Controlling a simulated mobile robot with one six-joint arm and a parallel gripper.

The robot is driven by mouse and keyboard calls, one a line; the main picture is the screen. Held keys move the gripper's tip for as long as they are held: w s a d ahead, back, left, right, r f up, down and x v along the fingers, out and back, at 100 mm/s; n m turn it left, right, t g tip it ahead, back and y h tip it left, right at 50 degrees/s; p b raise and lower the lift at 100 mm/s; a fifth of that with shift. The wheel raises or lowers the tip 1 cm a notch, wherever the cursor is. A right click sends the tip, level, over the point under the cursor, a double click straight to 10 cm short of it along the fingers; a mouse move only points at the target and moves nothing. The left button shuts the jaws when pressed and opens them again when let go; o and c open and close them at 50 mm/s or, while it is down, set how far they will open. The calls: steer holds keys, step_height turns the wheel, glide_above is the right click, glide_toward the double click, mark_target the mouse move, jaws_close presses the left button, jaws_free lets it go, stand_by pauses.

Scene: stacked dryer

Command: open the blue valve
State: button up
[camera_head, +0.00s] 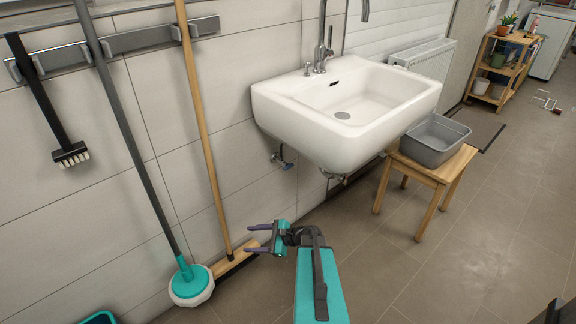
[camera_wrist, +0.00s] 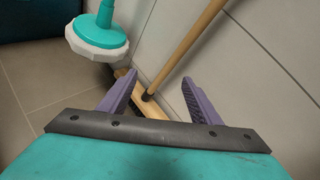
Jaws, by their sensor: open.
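A small blue valve handle (camera_head: 287,165) is on a metal fitting at the wall under the left side of the white sink (camera_head: 345,110), in the head view. It is small, and its exact turn position is hard to tell. My gripper (camera_head: 249,239) is open and empty, below and a little left of the valve, with its purple fingers pointing left toward the wall. The gripper is apart from the valve. In the wrist view the open gripper (camera_wrist: 159,78) faces the broom and the wall; the valve is not in that view.
A wooden broom (camera_head: 200,130), a teal-headed mop (camera_head: 190,283) and a black brush (camera_head: 55,120) hang or lean along the left wall. A wooden stool (camera_head: 433,172) with a grey basin (camera_head: 436,140) stands right of the sink.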

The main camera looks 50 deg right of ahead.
steer(key=s+d+r+m+t+h+p, duration=0.1)
steer(key=d+r+m+t+h+p, duration=0.3)
steer(key=d+r, duration=0.6)
steer(key=m+t+h, duration=0.2)
steer(key=m+h, duration=0.1)
steer(key=m, duration=0.3)
glide_toward(290, 168)
steer(key=s, duration=0.3)
steer(key=shift+a+f+b, duration=0.1)
steer(key=shift+a+b, duration=0.05)
steer(key=shift+b, duration=0.25)
steer(key=shift+w, duration=0.15)
steer(key=w, duration=0.9)
steer(key=w+d+b, duration=0.1)
steer(key=w, duration=0.3)
steer(key=shift+w, duration=0.35)
steer(key=c, duration=1)
steer(key=shift+a, duration=0.25)
steer(key=shift+c, duration=0.2)
steer(key=shift+d, duration=0.1)
